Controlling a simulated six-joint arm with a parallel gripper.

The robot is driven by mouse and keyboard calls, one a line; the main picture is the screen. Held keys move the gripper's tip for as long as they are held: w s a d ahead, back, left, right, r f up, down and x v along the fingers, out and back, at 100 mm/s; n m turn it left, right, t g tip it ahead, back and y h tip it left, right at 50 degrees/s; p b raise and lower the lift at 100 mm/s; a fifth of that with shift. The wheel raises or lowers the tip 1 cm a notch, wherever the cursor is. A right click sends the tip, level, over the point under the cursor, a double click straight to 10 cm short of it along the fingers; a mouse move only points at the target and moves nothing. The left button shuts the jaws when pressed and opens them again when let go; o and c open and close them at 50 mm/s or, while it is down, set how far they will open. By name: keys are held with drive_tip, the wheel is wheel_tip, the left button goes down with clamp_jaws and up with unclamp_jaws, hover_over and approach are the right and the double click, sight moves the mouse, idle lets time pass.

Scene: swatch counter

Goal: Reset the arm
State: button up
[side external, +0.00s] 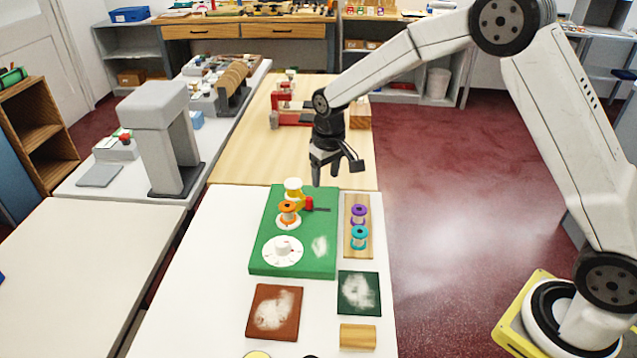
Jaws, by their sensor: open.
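My gripper (331,176) hangs from my arm, fingers pointing down, above the far end of the white counter (190,290). It is open, with nothing between the fingers. It is in the air beyond and above the green board (265,255), apart from everything below. On the board stand an orange spool (288,210), a yellow and white spool (293,186), a red piece with a dark rod (308,202) and a white round dial (283,250).
A wooden strip (348,246) beside the board carries a purple spool (358,213) and a teal spool (359,238). Nearer lie a brown swatch (258,325), a dark green swatch (345,308) and a wooden block (358,336). A red clamp-like device (276,118) stands behind. A grey machine (155,110) stands left.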

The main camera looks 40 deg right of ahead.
drive_tip(key=s+d+r+t, duration=0.1)
drive_tip(key=s+d, duration=0.1)
drive_tip(key=s, duration=2.1)
drive_tip(key=shift+r+t, duration=0.15)
drive_tip(key=shift+t, duration=0.25)
idle(0.5)
